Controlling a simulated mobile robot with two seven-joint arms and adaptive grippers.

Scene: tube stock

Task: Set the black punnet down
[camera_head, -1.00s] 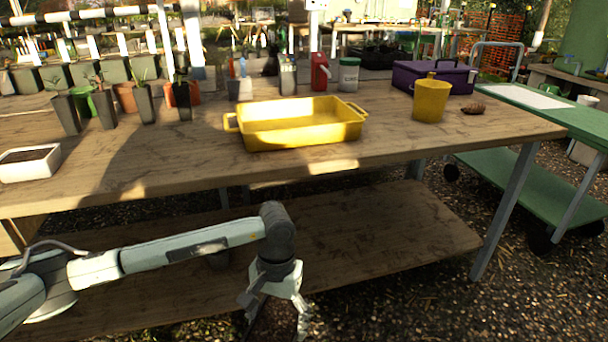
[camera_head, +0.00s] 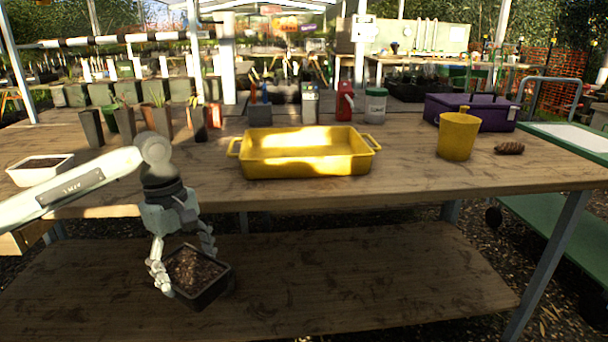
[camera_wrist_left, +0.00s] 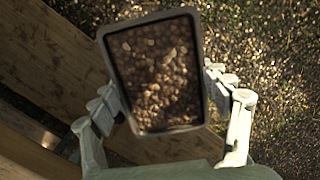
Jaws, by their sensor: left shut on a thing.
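The black punnet (camera_head: 207,297), filled with brown soil or grit, shows in front of the bench, below the level of its top. My left gripper (camera_head: 186,268) is shut on it, with one finger on each side. In the left wrist view the punnet (camera_wrist_left: 158,130) fills the middle, between the fingers (camera_wrist_left: 168,108); wood boards and gravel show beyond it. The punnet looks slightly tilted in the head view. How far it is from the lower shelf (camera_head: 350,285) I cannot tell. My right gripper is not in view.
On the wooden bench top (camera_head: 330,195) stand a yellow tray (camera_head: 305,168), a yellow pot (camera_head: 457,140), a purple box (camera_head: 490,112), a white planter (camera_head: 38,176) and several plant pots. The bench front between planter and yellow tray has free room. The lower shelf looks bare.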

